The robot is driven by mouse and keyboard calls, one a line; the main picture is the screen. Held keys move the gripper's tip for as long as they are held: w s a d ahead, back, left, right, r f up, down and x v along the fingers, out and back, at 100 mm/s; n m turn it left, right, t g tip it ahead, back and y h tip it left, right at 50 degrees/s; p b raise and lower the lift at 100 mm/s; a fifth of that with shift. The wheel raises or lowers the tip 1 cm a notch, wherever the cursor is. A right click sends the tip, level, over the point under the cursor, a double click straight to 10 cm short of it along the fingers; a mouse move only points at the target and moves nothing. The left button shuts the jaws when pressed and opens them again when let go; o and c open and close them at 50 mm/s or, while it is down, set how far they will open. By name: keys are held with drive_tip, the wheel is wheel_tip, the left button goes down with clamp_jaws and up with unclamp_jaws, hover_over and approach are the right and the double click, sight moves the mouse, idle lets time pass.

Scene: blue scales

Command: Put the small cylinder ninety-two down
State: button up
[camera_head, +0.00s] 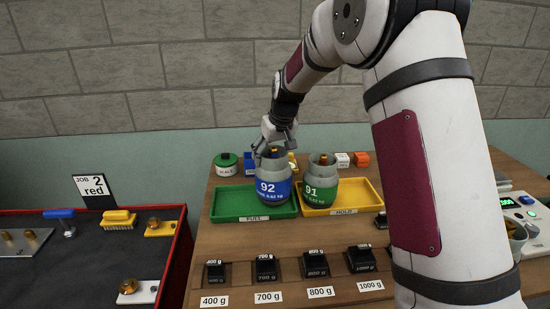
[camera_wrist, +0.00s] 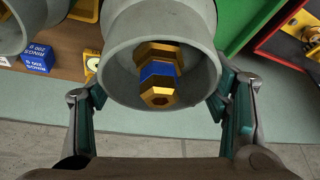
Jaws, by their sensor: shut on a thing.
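The small cylinder ninety-two (camera_head: 273,189), grey with a blue label, is upright over the right part of the green tray marked FULL (camera_head: 228,206). I cannot tell whether its base touches the tray. My gripper (camera_head: 275,147) is shut on its grey collar from behind. In the wrist view the collar (camera_wrist: 205,75) sits between my two fingers, with a brass valve (camera_wrist: 158,72) with a blue band inside it. A second cylinder, ninety-one (camera_head: 320,190), with a green label, stands upright in the yellow tray marked HOLD (camera_head: 365,194), close to the right.
Black weights (camera_head: 265,268) stand in a row along the front of the wooden table (camera_head: 235,245). Small blocks and a green-lidded pot (camera_head: 226,163) stand behind the trays. A scale (camera_head: 520,205) is at the right. A red-rimmed bench (camera_head: 90,265) is at the left.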

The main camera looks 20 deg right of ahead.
drive_tip(key=shift+w+f, duration=0.1)
drive_tip(key=shift+w, duration=0.35)
drive_tip(key=shift+f+p, duration=0.45)
drive_tip(key=shift+f, duration=1.3)
drive_tip(key=o, duration=1.9)
drive_tip(key=shift+s, duration=0.1)
drive_tip(key=shift+o, duration=0.2)
